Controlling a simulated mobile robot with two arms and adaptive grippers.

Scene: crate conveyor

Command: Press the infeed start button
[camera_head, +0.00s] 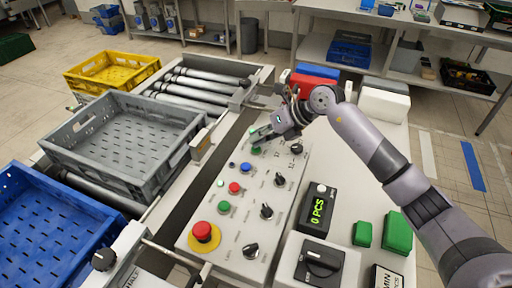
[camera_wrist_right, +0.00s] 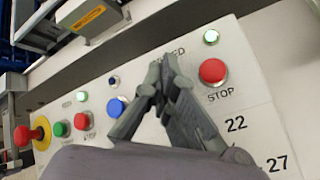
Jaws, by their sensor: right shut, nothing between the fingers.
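The grey control panel (camera_head: 215,235) carries several buttons and knobs. My right gripper (camera_head: 258,138) is shut and empty, low over the far end of the panel. In the head view a green button (camera_head: 255,151) shows just below the fingertips; I cannot tell whether they touch it. In the right wrist view the shut fingertips (camera_wrist_right: 166,80) are over the panel beside a partly covered label ending in "EED". The fingers hide what lies under them there. My left gripper is not in view.
A blue button (camera_wrist_right: 117,106) is left of the fingers. A red emergency button (camera_head: 204,232) on a yellow base is at the panel's near end. A grey crate (camera_head: 120,165) stands on the conveyor rollers, with a blue crate (camera_head: 60,235) nearer and a yellow crate (camera_head: 112,72) farther.

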